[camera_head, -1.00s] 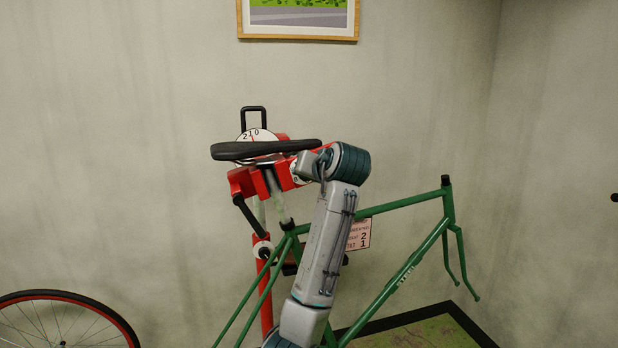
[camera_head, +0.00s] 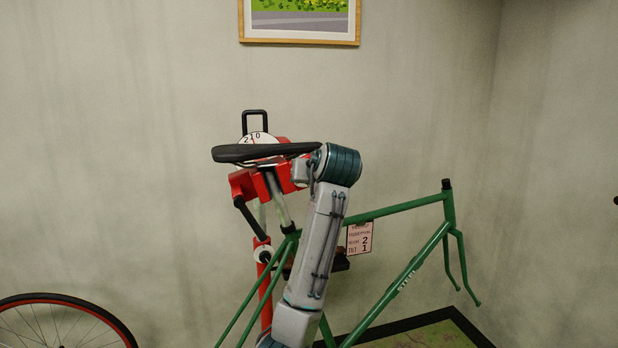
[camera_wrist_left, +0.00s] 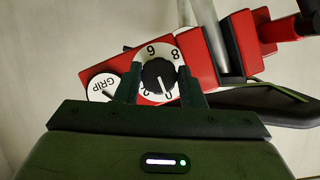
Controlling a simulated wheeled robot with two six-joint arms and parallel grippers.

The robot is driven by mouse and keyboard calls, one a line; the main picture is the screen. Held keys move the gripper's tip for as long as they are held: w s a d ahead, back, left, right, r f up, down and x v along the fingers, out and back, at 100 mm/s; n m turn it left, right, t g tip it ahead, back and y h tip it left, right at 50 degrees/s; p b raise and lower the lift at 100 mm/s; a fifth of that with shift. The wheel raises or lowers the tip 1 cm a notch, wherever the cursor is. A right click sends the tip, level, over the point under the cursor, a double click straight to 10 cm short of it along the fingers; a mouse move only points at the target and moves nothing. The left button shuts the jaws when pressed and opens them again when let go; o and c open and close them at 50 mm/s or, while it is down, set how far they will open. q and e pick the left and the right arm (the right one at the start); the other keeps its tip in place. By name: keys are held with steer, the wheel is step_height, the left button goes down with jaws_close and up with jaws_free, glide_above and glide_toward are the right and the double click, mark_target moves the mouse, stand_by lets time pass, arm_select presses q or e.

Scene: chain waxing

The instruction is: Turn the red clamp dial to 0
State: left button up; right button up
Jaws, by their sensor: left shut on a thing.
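My left gripper (camera_wrist_left: 160,84) is shut on the knob, one dark finger on each side. In the head view my left wrist hides the dial. My right gripper is not in view.
A green bicycle frame (camera_head: 420,262) hangs from the stand, with a printed card (camera_head: 359,238) behind its top tube. A white GRIP label (camera_wrist_left: 102,87) is left of the dial. A second, numbered disc (camera_head: 256,137) shows behind the saddle. A wheel (camera_head: 62,298) is at lower left.

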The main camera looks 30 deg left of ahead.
arm_select(q)
steer(key=o, duration=1)
steer(key=shift+b+v, duration=0.95)
steer(key=shift+v, duration=4.45)
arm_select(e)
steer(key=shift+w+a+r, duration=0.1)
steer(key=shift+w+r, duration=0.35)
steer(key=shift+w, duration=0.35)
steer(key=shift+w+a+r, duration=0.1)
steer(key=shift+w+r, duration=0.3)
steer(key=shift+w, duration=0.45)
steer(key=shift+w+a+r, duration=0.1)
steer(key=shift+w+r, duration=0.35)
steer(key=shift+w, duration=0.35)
